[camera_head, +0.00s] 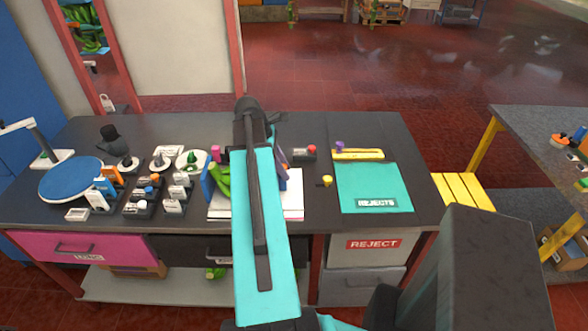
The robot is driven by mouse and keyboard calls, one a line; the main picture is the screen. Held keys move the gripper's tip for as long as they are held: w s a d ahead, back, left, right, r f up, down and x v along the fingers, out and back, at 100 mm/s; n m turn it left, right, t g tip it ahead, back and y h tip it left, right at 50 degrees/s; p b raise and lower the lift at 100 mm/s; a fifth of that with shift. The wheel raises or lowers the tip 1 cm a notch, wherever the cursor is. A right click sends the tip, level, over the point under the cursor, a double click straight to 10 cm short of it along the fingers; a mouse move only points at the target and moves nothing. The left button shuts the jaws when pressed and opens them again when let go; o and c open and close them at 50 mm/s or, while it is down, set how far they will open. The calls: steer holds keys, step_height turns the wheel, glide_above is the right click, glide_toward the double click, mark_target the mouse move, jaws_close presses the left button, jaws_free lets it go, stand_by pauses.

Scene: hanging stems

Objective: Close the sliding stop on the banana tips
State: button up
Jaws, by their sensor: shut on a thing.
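Green bananas (223,180) show just left of my turquoise forearm, on a pale board (293,205) on the dark bench. A blue upright plate (207,182) stands at their left. A pink knob (215,153) shows behind them; I cannot tell whether it belongs to the sliding stop. A blue-purple upright part (283,178) shows right of the forearm. My forearm covers the middle of this fixture, so the stop and the banana tips cannot be made out. The dark wrist shows at the forearm's far end; my gripper's fingers are hidden.
A blue round turntable (71,179) and several small knobbed and labelled stands fill the bench's left. Right are a small red-knobbed box (305,154), a yellow bar (358,154) with a purple knob and a turquoise REJECTS mat (372,180). Bare bench lies behind them.

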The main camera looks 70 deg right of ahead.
steer(key=o, duration=0.8)
steer(key=shift+r+p, duration=3.35)
steer(key=shift+r, duration=0.65)
